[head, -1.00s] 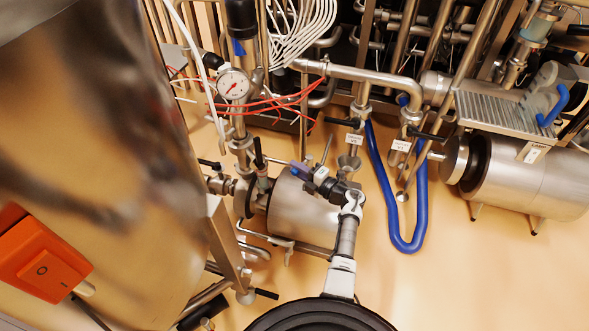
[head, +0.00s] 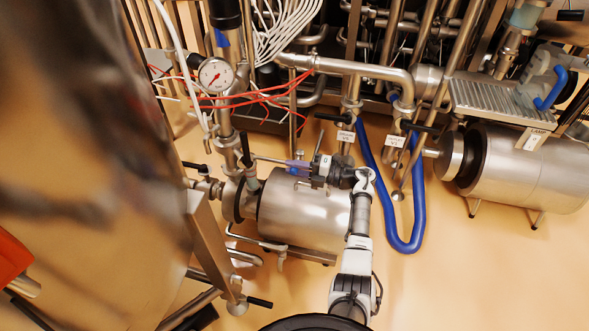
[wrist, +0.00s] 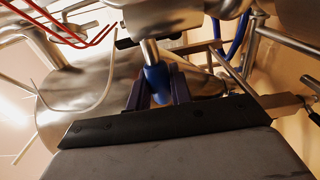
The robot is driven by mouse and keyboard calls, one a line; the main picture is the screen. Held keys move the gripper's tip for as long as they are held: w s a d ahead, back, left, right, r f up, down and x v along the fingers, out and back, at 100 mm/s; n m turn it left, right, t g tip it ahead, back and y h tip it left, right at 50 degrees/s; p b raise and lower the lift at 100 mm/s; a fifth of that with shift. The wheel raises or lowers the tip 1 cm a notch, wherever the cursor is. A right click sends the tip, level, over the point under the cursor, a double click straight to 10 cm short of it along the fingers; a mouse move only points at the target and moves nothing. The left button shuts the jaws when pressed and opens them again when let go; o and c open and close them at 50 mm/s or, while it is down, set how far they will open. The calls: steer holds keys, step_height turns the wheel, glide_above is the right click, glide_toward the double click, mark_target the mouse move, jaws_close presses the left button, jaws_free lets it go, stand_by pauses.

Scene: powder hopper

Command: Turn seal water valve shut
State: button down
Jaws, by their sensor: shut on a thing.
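The seal water valve lever appears to be the thin metal rod (head: 268,159) with a blue grip above the lying steel cylinder. In the wrist view the blue grip (wrist: 156,78) hangs from a metal stem and sits between my two dark fingers. My gripper (head: 300,168) is shut on this blue grip, and its fingers also show in the wrist view (wrist: 158,92). In the head view the fingers partly cover the grip. The valve body at the lever's other end is small, and I cannot tell its exact position.
The steel cylinder (head: 300,215) lies just below my gripper. A pressure gauge (head: 215,75) and red wires (head: 245,98) are at upper left. A blue hose (head: 417,210) hangs to the right. A large steel tank (head: 90,180) fills the left. The floor at lower right is clear.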

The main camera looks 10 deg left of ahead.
steer(key=c, duration=1.3)
jaws_free()
steer(key=d+b, duration=0.2)
steer(key=d, duration=1.2)
steer(key=shift+s, duration=0.35)
